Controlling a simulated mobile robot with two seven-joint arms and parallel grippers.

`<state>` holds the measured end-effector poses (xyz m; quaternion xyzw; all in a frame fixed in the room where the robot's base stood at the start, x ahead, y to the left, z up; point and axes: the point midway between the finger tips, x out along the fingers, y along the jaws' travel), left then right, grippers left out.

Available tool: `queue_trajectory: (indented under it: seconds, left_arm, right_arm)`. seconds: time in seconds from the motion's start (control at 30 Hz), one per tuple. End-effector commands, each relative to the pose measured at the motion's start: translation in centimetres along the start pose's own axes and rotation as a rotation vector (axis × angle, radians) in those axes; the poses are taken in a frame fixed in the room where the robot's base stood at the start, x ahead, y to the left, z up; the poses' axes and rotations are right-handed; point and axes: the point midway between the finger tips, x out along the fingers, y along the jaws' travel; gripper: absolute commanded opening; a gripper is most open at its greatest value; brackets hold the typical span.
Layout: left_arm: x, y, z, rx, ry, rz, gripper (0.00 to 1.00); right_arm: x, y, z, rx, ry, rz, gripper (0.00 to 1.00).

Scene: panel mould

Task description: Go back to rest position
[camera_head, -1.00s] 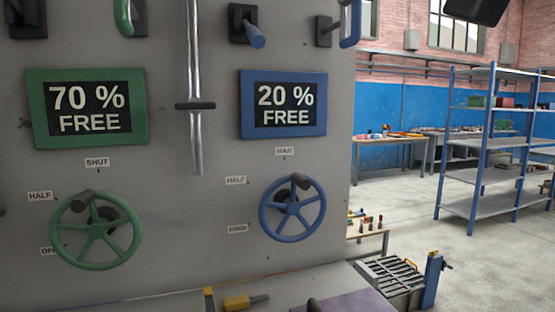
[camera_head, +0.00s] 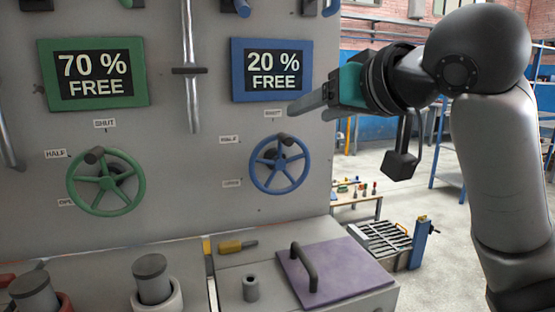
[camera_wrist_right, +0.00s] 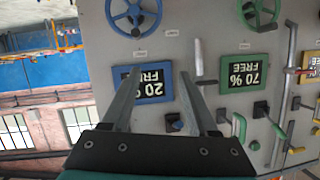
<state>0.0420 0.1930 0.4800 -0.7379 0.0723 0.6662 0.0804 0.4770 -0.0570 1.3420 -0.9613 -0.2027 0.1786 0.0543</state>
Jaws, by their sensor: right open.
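My right gripper (camera_head: 308,104) is raised in front of the panel (camera_head: 205,150), just below the blue-framed "20 % FREE" sign (camera_head: 274,70) and above the blue wheel (camera_head: 280,163) in the head view. In the right wrist view my right gripper (camera_wrist_right: 158,95) has its two fingers spread with nothing between them; the blue sign shows behind them. The green-framed "70 % FREE" sign (camera_head: 93,73) and the green wheel (camera_head: 105,182) are on the left of the panel. Both wheels have a dark knob near the top. My left gripper is not in view.
Below the panel a ledge carries a purple plate with a dark handle (camera_head: 335,270), a yellow-handled tool (camera_head: 237,246) and grey cylinders (camera_head: 152,280). A small table (camera_head: 355,205) and a grey rack (camera_head: 385,240) stand right of the panel. Open floor lies beyond.

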Motion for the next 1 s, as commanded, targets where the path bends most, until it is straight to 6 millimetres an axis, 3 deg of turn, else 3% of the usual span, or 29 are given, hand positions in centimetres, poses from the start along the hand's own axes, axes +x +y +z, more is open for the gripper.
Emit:
queue_trajectory:
  seconds: [0.03,0.2,0.5,0.77,1.0]
  left_arm:
    - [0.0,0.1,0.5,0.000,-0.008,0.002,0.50]
    - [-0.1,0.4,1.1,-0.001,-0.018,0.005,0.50]
    - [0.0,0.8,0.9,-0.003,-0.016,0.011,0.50]
    - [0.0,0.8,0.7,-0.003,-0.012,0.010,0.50]
    - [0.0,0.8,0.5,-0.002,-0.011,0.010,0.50]
  right_arm:
    - [1.2,0.6,2.2,0.008,-0.031,0.002,0.59]
    - [4.0,2.5,8.6,0.023,-0.110,0.022,0.59]
    - [6.1,5.3,20.8,0.048,-0.261,0.072,0.59]
    - [5.0,7.1,31.7,0.063,-0.407,0.131,0.59]
    - [1.4,8.1,41.5,0.064,-0.564,0.195,0.59]
